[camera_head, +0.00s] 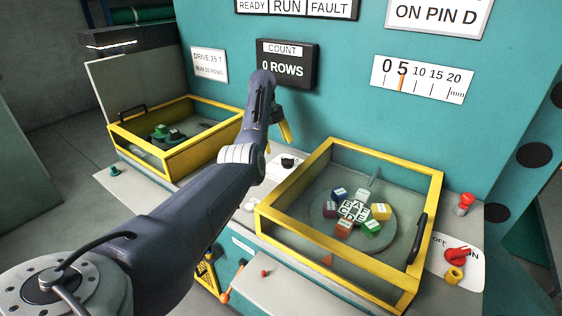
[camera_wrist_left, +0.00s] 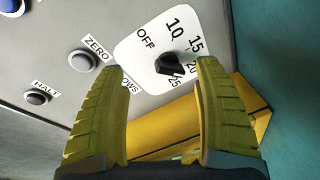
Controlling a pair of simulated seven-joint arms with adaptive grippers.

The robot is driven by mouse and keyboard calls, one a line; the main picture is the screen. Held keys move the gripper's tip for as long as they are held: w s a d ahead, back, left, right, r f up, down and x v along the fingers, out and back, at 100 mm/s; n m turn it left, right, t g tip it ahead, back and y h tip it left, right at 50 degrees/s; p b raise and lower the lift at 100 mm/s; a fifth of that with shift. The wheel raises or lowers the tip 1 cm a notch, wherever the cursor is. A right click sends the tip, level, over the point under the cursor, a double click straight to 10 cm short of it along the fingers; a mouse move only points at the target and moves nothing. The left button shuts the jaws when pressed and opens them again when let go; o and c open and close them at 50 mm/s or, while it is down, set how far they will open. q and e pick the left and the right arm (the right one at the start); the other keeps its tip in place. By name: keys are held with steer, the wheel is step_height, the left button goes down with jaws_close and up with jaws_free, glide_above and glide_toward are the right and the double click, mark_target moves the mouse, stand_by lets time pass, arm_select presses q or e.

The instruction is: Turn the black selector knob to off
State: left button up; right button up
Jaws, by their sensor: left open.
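The black selector knob (camera_wrist_left: 169,63) sits on a white dial plate (camera_wrist_left: 135,52) marked OFF, 10, 15, 20 and 25. Its narrow end seems to face the 20 and 25 marks, away from OFF; the exact setting is unclear. In the head view the knob (camera_head: 288,162) is small, on the grey console right of my left arm. My left gripper (camera_wrist_left: 158,78) is open, its yellow fingers apart, with the knob beyond and between the tips; no contact shows. In the head view the gripper (camera_head: 285,130) is partly hidden behind my arm. My right gripper is out of view.
A yellow-framed clear box (camera_head: 268,228) stands right of the dial and another (camera_head: 165,160) left. A red OFF/ON switch (camera_head: 457,256) is far right. ZERO (camera_wrist_left: 82,61) and HALT (camera_wrist_left: 36,97) buttons sit beside the dial. A teal wall (camera_head: 340,110) rises behind.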

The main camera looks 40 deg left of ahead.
mark_target(288, 159)
arm_select(q)
steer(key=d+m, duration=0.1)
steer(key=d+m+y, duration=0.1)
steer(key=m, duration=0.1)
steer(key=d+m+g+y, duration=0.1)
steer(key=d+m, duration=0.1)
steer(key=shift+w+d+r, duration=0.1)
steer(key=shift+w+r, duration=0.3)
steer(key=shift+d+f, duration=0.1)
steer(key=shift+f, duration=3.6)
steer(key=c, duration=1.4)
